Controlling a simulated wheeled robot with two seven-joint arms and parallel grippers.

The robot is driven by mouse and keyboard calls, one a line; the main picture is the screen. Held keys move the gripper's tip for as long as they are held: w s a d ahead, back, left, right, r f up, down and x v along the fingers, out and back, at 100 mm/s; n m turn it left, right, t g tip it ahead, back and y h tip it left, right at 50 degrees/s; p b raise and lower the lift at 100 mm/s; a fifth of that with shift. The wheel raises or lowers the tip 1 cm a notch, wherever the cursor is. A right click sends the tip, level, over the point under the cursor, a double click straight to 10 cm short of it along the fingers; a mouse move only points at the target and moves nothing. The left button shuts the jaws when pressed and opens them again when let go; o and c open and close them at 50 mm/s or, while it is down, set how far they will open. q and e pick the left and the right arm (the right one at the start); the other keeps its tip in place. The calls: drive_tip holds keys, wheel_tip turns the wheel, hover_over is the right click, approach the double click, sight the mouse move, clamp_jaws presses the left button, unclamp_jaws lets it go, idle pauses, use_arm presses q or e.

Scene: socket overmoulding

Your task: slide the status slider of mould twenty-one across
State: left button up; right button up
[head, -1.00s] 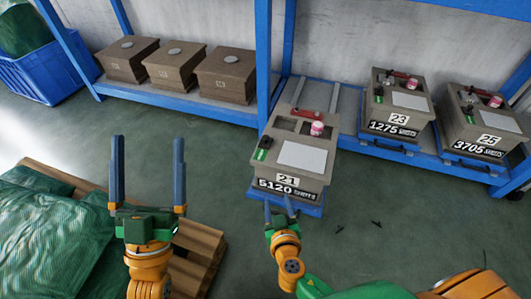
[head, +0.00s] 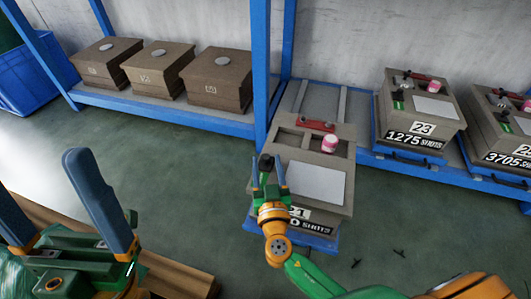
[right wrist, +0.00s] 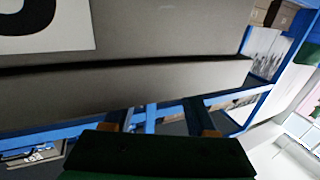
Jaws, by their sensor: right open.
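Mould twenty-one (head: 336,151) is a grey-brown box with a white card on top and a partly covered number plate in front. My right gripper (head: 268,168) is open over its left front part in the head view. A small black knob (head: 266,160) shows between the fingers and looks like part of the status slider; the slider's green part is mostly hidden. I cannot tell whether the fingers touch it. The right wrist view shows a plain mould side (right wrist: 170,60) and no slider. My left gripper (head: 42,180) is open and empty at the lower left.
A red handle (head: 316,125) and a pink-topped jar (head: 329,143) are on the same mould. Mould twenty-three (head: 413,108) and another mould (head: 500,130) stand to the right on the blue rack. Several brown boxes (head: 217,80) stand at the left.

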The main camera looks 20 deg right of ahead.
drive_tip(key=shift+w+d, duration=0.15)
drive_tip(key=shift+w, duration=0.55)
drive_tip(key=shift+w+d, duration=0.1)
drive_tip(key=shift+w, duration=0.6)
clamp_jaws()
